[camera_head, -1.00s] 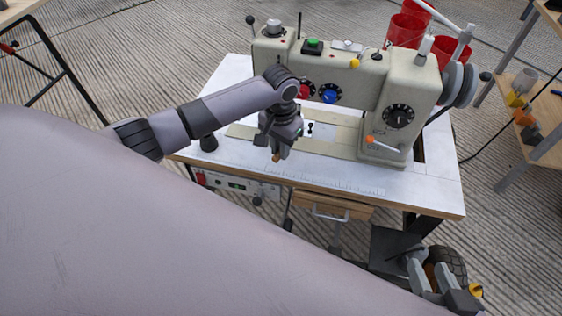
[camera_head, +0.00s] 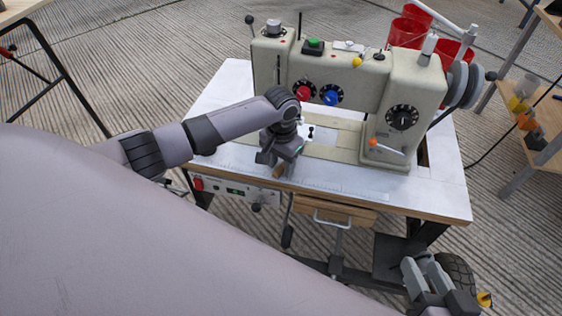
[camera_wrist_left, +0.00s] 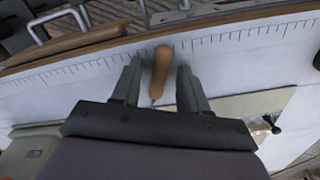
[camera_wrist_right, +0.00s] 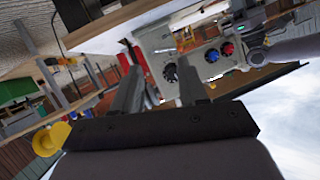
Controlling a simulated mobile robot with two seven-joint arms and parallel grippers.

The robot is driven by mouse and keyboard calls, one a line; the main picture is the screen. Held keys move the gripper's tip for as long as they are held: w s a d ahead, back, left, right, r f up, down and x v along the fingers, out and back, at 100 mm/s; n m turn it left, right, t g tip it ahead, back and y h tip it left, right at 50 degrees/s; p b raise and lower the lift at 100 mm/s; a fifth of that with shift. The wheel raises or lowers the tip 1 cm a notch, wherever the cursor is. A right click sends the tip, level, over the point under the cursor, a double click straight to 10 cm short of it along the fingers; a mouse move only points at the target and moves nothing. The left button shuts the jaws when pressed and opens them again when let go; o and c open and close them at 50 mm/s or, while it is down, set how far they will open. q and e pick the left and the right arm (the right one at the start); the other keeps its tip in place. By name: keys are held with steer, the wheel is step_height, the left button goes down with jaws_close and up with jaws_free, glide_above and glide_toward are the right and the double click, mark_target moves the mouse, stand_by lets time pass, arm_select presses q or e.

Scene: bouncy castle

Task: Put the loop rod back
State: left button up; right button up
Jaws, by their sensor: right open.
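A wooden handle (camera_wrist_left: 160,72), which I take to be the loop rod's, lies between the fingers of my left gripper (camera_wrist_left: 159,68) in the left wrist view, with a gap on each side. That gripper is open, low over the front of the white table. In the head view its wooden end (camera_head: 278,171) shows just below the left gripper (camera_head: 277,162); the rest of the rod is hard to make out. My right gripper (camera_head: 428,268) is open and empty, off the table's front right corner; its fingers also show apart in the right wrist view (camera_wrist_right: 160,82).
A cream sewing machine (camera_head: 397,92) stands on the white table (camera_head: 222,100), behind my left gripper. A wooden drawer (camera_head: 332,211) hangs under the table's front edge. Red containers (camera_head: 407,32) stand behind the machine. A shelf (camera_head: 541,130) is at the right.

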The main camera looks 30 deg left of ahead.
mark_target(281, 167)
arm_select(q)
steer(key=shift+r, duration=0.4)
step_height(281, 167, up, 11)
steer(key=p, duration=0.5)
steer(key=s+d+f+m+t+h, duration=0.1)
steer(key=s+d+f+t+h, duration=0.1)
steer(key=s+d+f, duration=0.35)
steer(key=s+d+f+m+t+h, duration=0.2)
steer(key=s+d+t, duration=0.1)
steer(key=d, duration=0.5)
steer(key=s+a+r+n+t, duration=0.1)
steer(key=s+a+r+t, duration=0.2)
steer(key=s+r+t, duration=0.3)
steer(key=s, duration=0.3)
steer(key=shift+r+t, duration=0.3)
steer(key=shift+r, duration=0.05)
arm_select(e)
steer(key=d, duration=0.1)
steer(key=s+d+h, duration=0.1)
steer(key=d+r+n+h, duration=0.1)
steer(key=shift+s+d, duration=0.15)
steer(key=shift+d, duration=0.2)
arm_select(q)
steer(key=shift+a, duration=0.1)
arm_select(e)
steer(key=shift+r, duration=0.15)
